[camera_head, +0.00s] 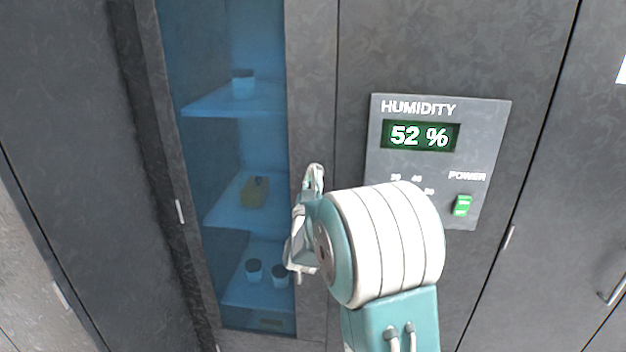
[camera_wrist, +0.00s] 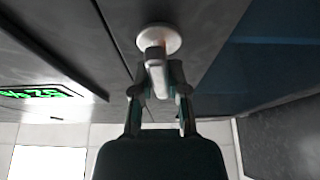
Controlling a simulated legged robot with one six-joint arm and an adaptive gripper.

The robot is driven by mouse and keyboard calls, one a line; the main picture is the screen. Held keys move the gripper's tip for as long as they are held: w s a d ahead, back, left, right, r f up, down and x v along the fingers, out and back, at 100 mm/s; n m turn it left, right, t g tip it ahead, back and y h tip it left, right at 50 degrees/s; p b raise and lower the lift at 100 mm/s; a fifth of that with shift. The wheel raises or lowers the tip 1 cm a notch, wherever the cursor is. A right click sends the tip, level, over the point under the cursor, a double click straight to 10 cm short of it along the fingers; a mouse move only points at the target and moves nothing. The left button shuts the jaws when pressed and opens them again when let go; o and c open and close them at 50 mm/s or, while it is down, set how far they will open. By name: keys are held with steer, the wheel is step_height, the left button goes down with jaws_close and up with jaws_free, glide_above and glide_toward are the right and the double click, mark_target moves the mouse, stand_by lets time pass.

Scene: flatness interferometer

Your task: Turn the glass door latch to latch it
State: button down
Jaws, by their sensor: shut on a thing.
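The glass door (camera_head: 230,150) is a tall blue-tinted pane in a dark grey frame, closed flush with the cabinet as far as I can see. The latch (camera_wrist: 158,70) shows in the wrist view as a pale lever on a round white base (camera_wrist: 159,38), mounted on the dark cabinet front near the glass. My gripper (camera_wrist: 158,92) has its two fingers on either side of the lever, shut on it. In the head view my gripper (camera_head: 304,225) is at the door frame's right side, and my arm hides the latch there.
A humidity panel (camera_head: 438,160) reading 52 % with a green power switch (camera_head: 462,205) is close to the right of my arm. Behind the glass, shelves (camera_head: 235,103) hold jars and a yellow block (camera_head: 255,191). A door handle (camera_head: 613,291) is at far right.

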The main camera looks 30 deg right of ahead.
steer(key=shift+f, duration=0.45)
steer(key=c, duration=0.7)
jaws_free()
steer(key=shift+o, duration=0.2)
steer(key=shift+r, duration=0.15)
steer(key=v, duration=1.2)
steer(key=shift+w+a+r, duration=0.1)
